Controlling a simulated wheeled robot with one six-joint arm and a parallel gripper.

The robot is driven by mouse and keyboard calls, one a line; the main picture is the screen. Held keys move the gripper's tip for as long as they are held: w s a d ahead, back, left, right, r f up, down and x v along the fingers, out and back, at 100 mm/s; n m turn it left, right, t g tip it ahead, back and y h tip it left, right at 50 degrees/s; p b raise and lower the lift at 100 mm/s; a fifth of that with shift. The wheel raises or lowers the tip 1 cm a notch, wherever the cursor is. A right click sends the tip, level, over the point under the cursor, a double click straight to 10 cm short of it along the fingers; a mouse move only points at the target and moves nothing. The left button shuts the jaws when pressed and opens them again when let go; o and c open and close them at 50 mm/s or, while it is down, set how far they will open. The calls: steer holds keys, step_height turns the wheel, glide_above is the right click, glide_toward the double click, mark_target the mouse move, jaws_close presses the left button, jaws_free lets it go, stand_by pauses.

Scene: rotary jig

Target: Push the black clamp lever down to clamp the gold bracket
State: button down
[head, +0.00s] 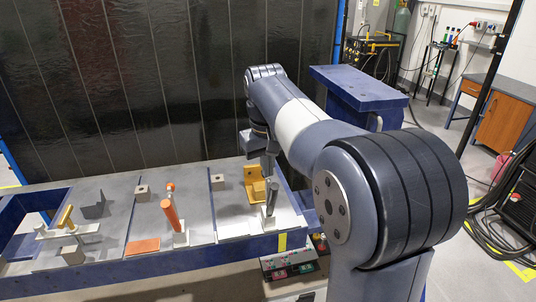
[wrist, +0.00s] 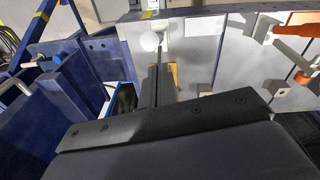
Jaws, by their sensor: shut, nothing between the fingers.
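The gold bracket (head: 254,186) stands on the light panel at the right end of the bench in the head view. The black clamp lever (head: 271,198) stands upright just right of and in front of it, on a white base (head: 269,222). My gripper (head: 268,163) is shut and empty, above the lever's upper end; whether they touch I cannot tell. In the wrist view the gripper (wrist: 163,75) points toward the lever's white base (wrist: 162,26), and a sliver of the gold bracket (wrist: 173,72) shows behind it. The lever is hard to tell from the dark fingers there.
To the left are a clamp with an orange lever (head: 169,212), an orange plate (head: 142,246) and a clamp with a yellow lever (head: 66,215). A blue block (head: 358,88) rises behind my arm. A control box (head: 290,262) sits at the bench front.

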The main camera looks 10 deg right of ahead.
mark_target(268, 180)
steer(key=shift+w+d+f, duration=0.1)
steer(key=shift+f, duration=0.95)
steer(key=shift+w+f, duration=0.1)
steer(key=shift+f, duration=0.95)
steer(key=shift+s+f, duration=0.1)
